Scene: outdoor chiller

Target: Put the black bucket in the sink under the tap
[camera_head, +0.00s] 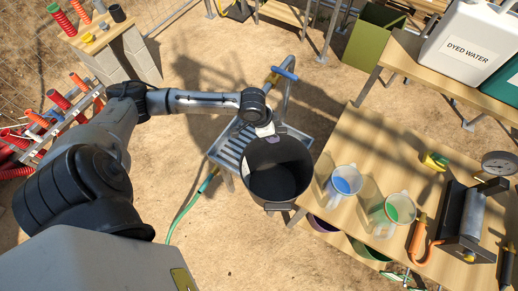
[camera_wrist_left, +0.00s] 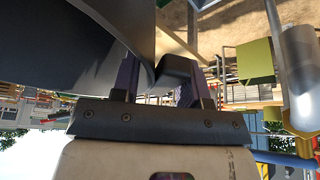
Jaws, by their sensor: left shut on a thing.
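The black bucket (camera_head: 278,190) is open side up and empty as far as I can see. In the head view it overlaps the right part of the slatted metal sink (camera_head: 228,152); I cannot tell if it touches it. The tap (camera_head: 285,75), a metal pipe with a blue handle, rises behind the bucket. My left gripper (camera_head: 265,130) is shut on the bucket's far rim. In the left wrist view the fingers (camera_wrist_left: 160,84) close on the dark bucket (camera_wrist_left: 55,40), which fills the upper left. My right gripper is not in view.
A wooden table (camera_head: 345,140) to the right holds a jug of blue liquid (camera_head: 342,183), a jug of green liquid (camera_head: 391,212) and tools. Its left edge is close to the bucket. A green hose (camera_head: 187,208) runs from the sink across open sandy ground.

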